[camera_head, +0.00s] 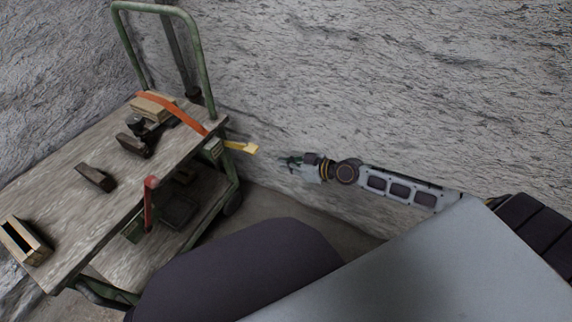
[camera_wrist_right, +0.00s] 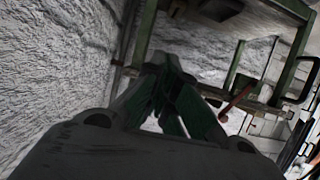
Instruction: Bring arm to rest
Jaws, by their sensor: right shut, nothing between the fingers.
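My right gripper (camera_head: 291,163) is at the end of my right arm, which reaches in from the right in the head view. It hangs in free air in front of the rough wall, to the right of the trolley, and points left. In the right wrist view its fingers (camera_wrist_right: 172,75) come together at the tips. They are shut with nothing between them. My left gripper is not in view. No plaster sphere can be made out.
A wooden-topped trolley (camera_head: 70,210) with a green frame stands at the left. A wood plane (camera_head: 133,145), wooden blocks (camera_head: 95,178), an orange strap (camera_head: 172,108) and a wooden box (camera_head: 24,241) are on it. A yellow piece (camera_head: 241,147) sticks out towards my gripper. The grey wall (camera_head: 400,80) is behind.

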